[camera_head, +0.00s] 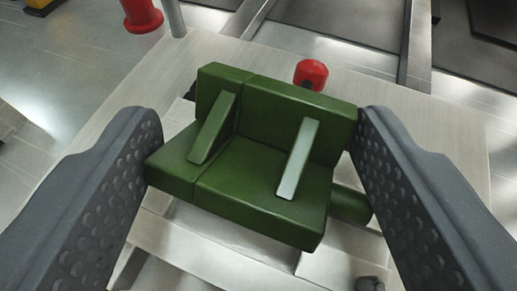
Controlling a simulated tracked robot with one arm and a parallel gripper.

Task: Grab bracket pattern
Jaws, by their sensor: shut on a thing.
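The bracket pattern (265,193) is a dark green L-shaped piece with an upright back wall, a flat base and two slanted ribs. It is in the middle of the head camera view. My gripper (252,160) has one dark grey, dimpled finger on each side of it. The left finger meets the left end of the base and the right finger meets the right end of the back wall. My gripper is shut on the bracket pattern. A short green cylinder shows at its lower right. The underside of the pattern is hidden.
A pale table (455,130) lies beneath and behind the bracket. A red knob (311,74) stands just behind the back wall. A red cylinder (142,14) and a grey post (174,18) stand at the upper left. Metal rails cross the top.

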